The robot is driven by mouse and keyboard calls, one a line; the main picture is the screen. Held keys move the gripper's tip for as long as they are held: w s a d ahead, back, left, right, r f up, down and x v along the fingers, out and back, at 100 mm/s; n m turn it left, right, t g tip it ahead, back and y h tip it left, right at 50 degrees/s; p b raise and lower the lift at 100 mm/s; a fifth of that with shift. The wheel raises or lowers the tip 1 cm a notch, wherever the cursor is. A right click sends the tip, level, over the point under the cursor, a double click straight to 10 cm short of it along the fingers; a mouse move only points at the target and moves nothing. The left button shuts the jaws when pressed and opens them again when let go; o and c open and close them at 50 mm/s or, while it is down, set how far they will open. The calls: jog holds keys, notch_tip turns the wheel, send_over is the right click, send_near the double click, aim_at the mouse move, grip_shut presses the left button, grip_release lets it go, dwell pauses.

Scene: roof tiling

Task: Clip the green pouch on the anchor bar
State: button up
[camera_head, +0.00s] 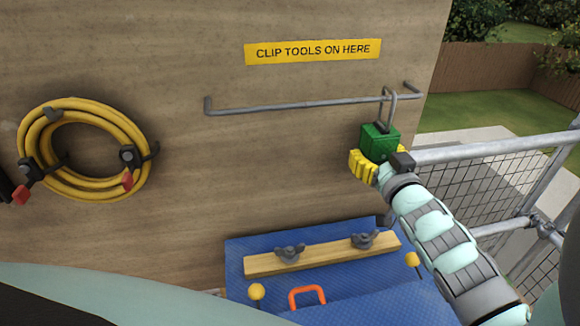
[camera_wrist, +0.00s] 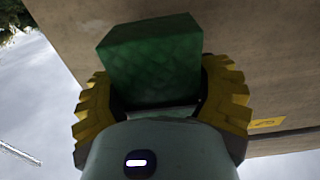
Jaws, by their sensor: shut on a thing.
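The green pouch (camera_head: 379,141) is a small box-like block with a grey hook (camera_head: 389,104) rising from its top. The hook reaches up to the anchor bar (camera_head: 300,103) near its right end. I cannot tell for sure whether the hook is around the bar or just in front of it. My gripper (camera_head: 377,160) has yellow fingers and is shut on the pouch from below.
A yellow sign (camera_head: 312,51) reading "CLIP TOOLS ON HERE" is above the bar. A coiled yellow cable (camera_head: 85,185) hangs at left. Below are a blue surface (camera_head: 360,290) and a wooden batten (camera_head: 320,254) with wing nuts. A metal guardrail (camera_head: 495,148) stands at right.

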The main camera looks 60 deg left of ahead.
jog(key=o, duration=1.3)
jog(key=shift+v, duration=6)
jog(key=shift+f, duration=0.1)
